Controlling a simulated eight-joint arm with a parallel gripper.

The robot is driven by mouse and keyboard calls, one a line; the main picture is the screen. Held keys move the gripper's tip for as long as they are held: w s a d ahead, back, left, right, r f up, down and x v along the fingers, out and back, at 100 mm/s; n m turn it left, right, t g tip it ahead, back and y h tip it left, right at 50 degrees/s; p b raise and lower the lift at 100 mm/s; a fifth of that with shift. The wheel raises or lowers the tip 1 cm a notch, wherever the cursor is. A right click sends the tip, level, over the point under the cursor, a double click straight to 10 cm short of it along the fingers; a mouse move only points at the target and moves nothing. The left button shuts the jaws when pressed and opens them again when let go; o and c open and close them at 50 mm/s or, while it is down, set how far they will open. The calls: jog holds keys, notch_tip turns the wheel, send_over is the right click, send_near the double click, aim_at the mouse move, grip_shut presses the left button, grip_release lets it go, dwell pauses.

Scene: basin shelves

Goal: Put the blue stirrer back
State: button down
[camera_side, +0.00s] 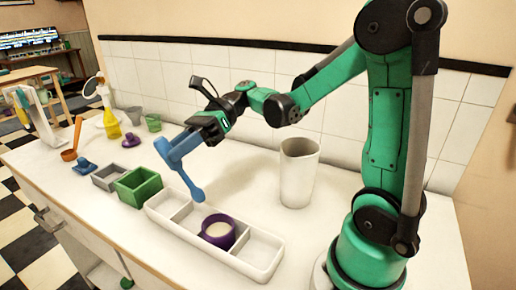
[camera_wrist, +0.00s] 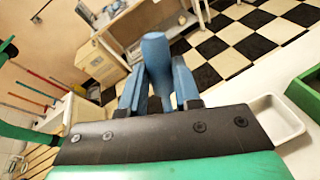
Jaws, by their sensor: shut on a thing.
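My gripper (camera_side: 171,153), with blue fingers, is shut on the blue stirrer (camera_side: 187,180). The stirrer slants down and right above the counter, its rounded end lowest. In the wrist view the stirrer (camera_wrist: 157,62) stands between both fingers. Below and to the right is a long white tray (camera_side: 265,266) with three compartments. Its middle compartment holds a purple cup (camera_side: 210,241) with pale contents; the left and right compartments look empty. The stirrer's low end appears above the tray's left part; I cannot tell the exact height.
A tall white jug (camera_side: 298,175) stands right of my gripper. Left of the tray are a green box (camera_side: 138,187) and a grey box (camera_side: 107,178). Farther left are an orange ladle (camera_side: 70,153), a yellow bottle (camera_side: 111,124) and small cups. A tiled wall runs behind the counter.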

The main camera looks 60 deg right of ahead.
jog(key=shift+f, duration=0.1)
jog(key=d+f+n+g+h, duration=0.2)
jog(key=n, duration=0.1)
jog(key=d+f+n+g+h, duration=0.2)
jog(key=f+n+h, duration=0.1)
jog(key=w+d+f+n+g+h, duration=0.1)
jog(key=d+f+n+g+h, duration=0.1)
jog(key=f+n+g+h, duration=0.1)
jog(key=shift+w+d, duration=0.1)
jog(key=shift+d, duration=0.2)
jog(key=d+f+n+h, duration=0.2)
jog(key=d+n+h, duration=0.3)
jog(key=n, duration=0.2)
jog(key=n+t+h, duration=0.1)
jog(key=n+t, duration=0.3)
jog(key=n, duration=0.4)
send_over(242, 191)
jog(key=shift+d+f, duration=0.1)
jog(key=shift+f, duration=3.85)
jog(key=shift+f, duration=0.5)
jog(key=shift+c, duration=0.3)
grip_release()
